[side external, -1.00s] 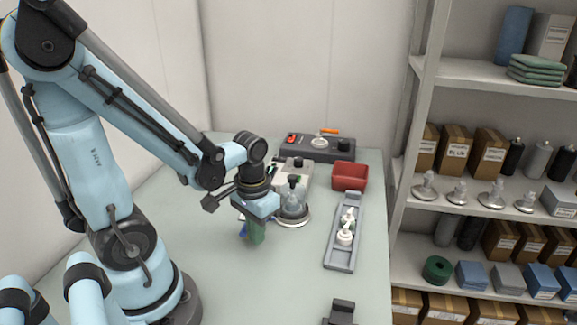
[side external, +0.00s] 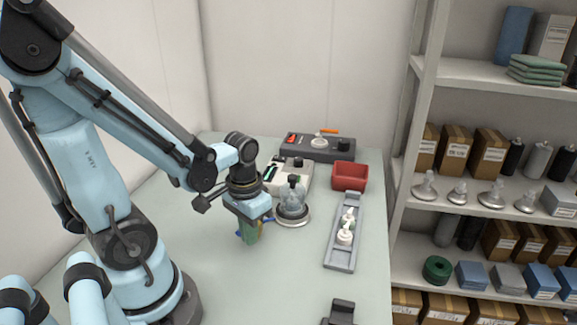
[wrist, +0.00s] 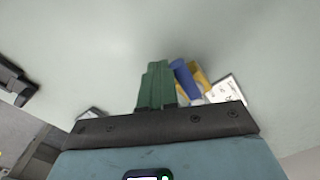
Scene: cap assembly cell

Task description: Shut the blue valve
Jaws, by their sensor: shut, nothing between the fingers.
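My gripper (side external: 249,238) points down close to the table, with its green fingers (wrist: 155,85) together and nothing between them. The blue valve (side external: 267,219) is mostly hidden behind the gripper in the side view; small blue bits show on both sides of the fingers. In the wrist view, the blue handle (wrist: 186,79) is right beside the green fingers, with a yellow brass-coloured part (wrist: 200,74) behind it. I cannot tell whether the fingers touch the handle.
A glass vessel on a round base (side external: 292,202) stands right of my gripper. Beyond are a pale device (side external: 298,172), a red bin (side external: 350,177) and a dark control box (side external: 318,148). A grey tray (side external: 340,257) holds white parts.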

